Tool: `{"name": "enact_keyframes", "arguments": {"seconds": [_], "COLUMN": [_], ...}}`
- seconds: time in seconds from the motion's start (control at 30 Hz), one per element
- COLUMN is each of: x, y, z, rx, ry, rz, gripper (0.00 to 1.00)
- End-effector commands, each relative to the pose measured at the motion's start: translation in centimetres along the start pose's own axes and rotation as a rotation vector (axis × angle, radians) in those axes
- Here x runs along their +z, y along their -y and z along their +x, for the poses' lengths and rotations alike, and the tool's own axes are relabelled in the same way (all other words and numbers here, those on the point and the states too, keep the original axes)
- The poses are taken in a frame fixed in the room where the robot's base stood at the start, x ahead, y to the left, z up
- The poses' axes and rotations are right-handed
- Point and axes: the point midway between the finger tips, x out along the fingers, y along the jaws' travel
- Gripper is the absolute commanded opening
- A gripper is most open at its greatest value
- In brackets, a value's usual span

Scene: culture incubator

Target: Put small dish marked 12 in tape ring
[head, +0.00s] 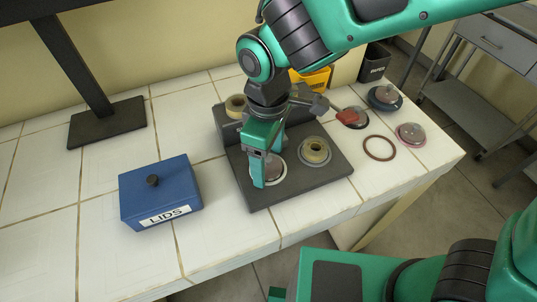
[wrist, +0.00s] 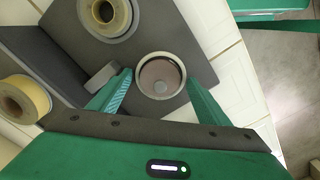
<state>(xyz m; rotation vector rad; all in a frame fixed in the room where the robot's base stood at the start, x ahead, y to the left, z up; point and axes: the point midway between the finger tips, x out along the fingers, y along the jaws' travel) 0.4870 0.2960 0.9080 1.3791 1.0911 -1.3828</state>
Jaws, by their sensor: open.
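A small round dish (head: 275,171) with a pale rim and brownish contents sits on the dark grey stand (head: 262,199). It also shows in the wrist view (wrist: 160,77). No number is readable on it. My gripper (head: 264,170) is open and low over this dish, with one finger on each side of it in the wrist view (wrist: 158,78); I cannot tell whether they touch it. A reddish-brown ring (head: 366,152) lies flat on the white table to the right of the stand, with bare table inside it. I take it as the tape ring.
A tan roll (head: 316,151) sits on the stand right of the dish, another (head: 236,105) on its raised back part. A blue LIDS box (head: 160,193) stands left. A pinkish lidded dish (head: 411,134), a dark lidded one (head: 384,97) and a red item (head: 352,117) surround the ring.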

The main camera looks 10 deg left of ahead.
Motion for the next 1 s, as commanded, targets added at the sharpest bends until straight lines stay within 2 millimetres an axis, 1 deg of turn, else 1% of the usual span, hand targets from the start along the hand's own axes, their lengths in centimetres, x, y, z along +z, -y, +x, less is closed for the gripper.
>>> {"name": "enact_keyframes", "arguments": {"seconds": [0.17, 0.4, 0.6, 0.7, 0.8, 1.0], "x": [-0.1, -0.1, -0.1, -0.1, 0.0, 0.0], "y": [0.0, -0.1, -0.1, 0.0, 0.0, 0.0], "z": [-2.3, -7.2, -10.4, -11.3, -11.8, -12.0], "rx": [0.002, 0.002, 0.001, 0.001, 0.0, 0.0], "ry": [-0.006, -0.006, -0.004, -0.003, -0.001, 0.0], "rz": [0.0, 0.0, 0.001, 0.0, 0.0, 0.0], "gripper": [0.71, 0.71, 0.71, 0.71, 0.71, 0.71]}}
